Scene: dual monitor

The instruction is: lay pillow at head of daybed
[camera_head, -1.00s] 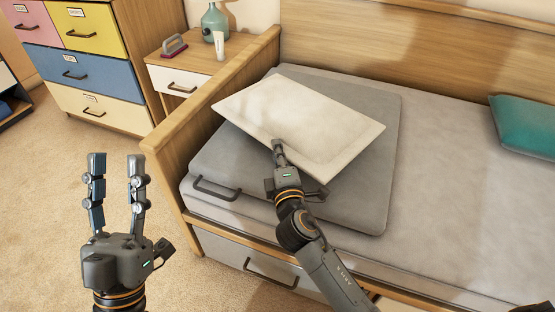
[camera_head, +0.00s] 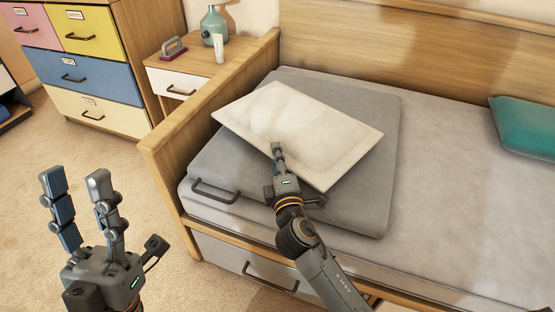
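The cream pillow (camera_head: 300,125) lies slanted over the grey folded pad (camera_head: 350,215) at the left end of the daybed (camera_head: 450,200), near its wooden end board (camera_head: 205,110). My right gripper (camera_head: 277,150) is at the pillow's near edge. One finger shows over the pillow's top; the other finger is hidden, so I cannot tell whether it is shut on the edge. My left gripper (camera_head: 76,178) is open and empty, above the carpet at the lower left, apart from the daybed.
A teal cushion (camera_head: 525,125) lies on the bed's right. A nightstand (camera_head: 180,65) with a vase (camera_head: 214,24), a white tube (camera_head: 218,48) and a brush-like item (camera_head: 173,48) stands beyond the end board. A coloured drawer chest (camera_head: 85,60) is at the far left. The carpet (camera_head: 60,140) is clear.

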